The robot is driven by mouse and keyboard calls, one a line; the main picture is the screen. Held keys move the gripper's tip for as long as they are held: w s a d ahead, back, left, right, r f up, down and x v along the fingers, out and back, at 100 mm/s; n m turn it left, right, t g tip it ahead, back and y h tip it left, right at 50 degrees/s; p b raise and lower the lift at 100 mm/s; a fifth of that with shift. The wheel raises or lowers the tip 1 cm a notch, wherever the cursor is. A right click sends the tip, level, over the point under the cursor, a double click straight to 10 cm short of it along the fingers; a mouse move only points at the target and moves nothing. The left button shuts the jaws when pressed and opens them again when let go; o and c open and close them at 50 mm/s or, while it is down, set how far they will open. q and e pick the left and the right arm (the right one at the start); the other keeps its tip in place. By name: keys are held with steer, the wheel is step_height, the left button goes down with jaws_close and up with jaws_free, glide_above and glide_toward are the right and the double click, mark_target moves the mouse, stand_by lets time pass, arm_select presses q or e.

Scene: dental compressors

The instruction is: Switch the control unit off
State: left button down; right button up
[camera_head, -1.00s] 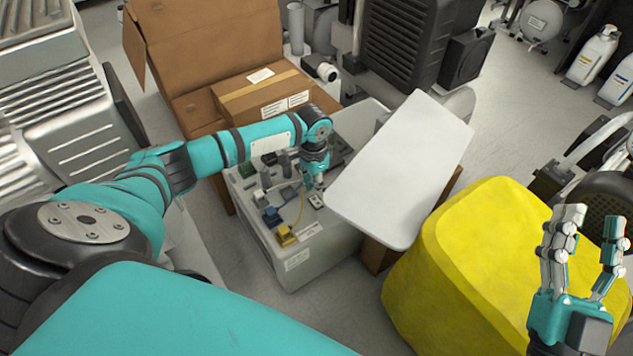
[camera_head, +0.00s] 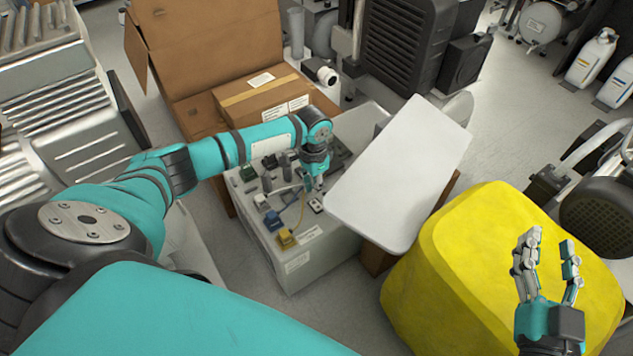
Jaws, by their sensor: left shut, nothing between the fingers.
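The control unit (camera_head: 312,262) is an open light-grey box with a panel of small parts, standing on the floor at the middle of the view. Its panel carries a blue block (camera_head: 273,220), a yellow block (camera_head: 286,238), a yellow wire and a small white switch-like plate (camera_head: 316,205). My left gripper (camera_head: 318,189) points down over the panel, shut and empty, close above the white plate. I cannot tell whether it touches the panel. My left wrist hides part of the panel behind it. My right gripper (camera_head: 550,259) is open and empty, in front of the yellow block-shaped object.
A white board (camera_head: 400,175) leans beside the unit's right side. The large yellow object (camera_head: 450,270) stands at the right. An open cardboard box (camera_head: 205,50) with a closed carton (camera_head: 262,97) is behind. A dark finned machine (camera_head: 408,45) stands at the back.

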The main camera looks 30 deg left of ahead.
arm_select(q)
steer(key=shift+r+p, duration=0.3)
steer(key=shift+p, duration=0.05)
steer(key=shift+r, duration=0.15)
arm_select(e)
steer(key=shift+s+d+f+g+h, duration=0.15)
steer(key=shift+f+g, duration=0.4)
steer(key=shift+f, duration=0.3)
steer(key=shift+s+d+f+g+h, duration=0.1)
steer(key=shift+d+f+g+h, duration=0.1)
steer(key=shift+f+g, duration=0.5)
steer(key=shift+s+d+f+g+h, duration=0.15)
steer(key=shift+f+g, duration=0.2)
steer(key=shift+f, duration=0.7)
